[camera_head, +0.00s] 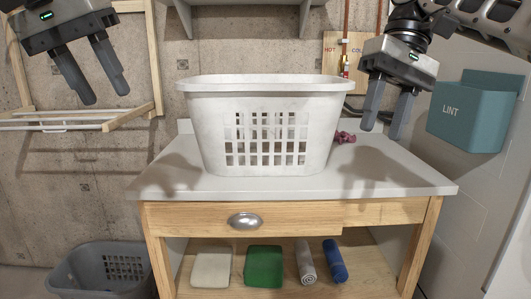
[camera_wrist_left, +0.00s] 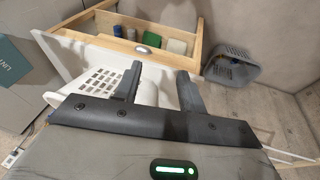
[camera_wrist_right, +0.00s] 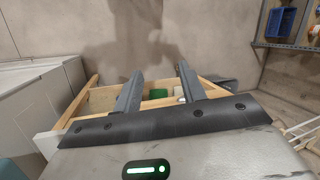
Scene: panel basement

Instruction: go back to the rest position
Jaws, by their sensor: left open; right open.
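My left gripper (camera_head: 94,74) is open and empty, raised at the upper left in the head view, to the left of the white basket. Its two fingers also show apart in the left wrist view (camera_wrist_left: 158,85). My right gripper (camera_head: 388,112) is open and empty, raised above the right part of the table and to the right of the basket. Its fingers show apart with nothing between them in the right wrist view (camera_wrist_right: 158,88). Neither gripper touches anything that I can see.
A white laundry basket (camera_head: 207,125) stands on the light tabletop (camera_head: 400,181). A teal LINT bin (camera_head: 470,116) hangs on the right wall. A wooden rack (camera_head: 154,60) is near my left gripper. A grey basket (camera_head: 75,275) is on the floor.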

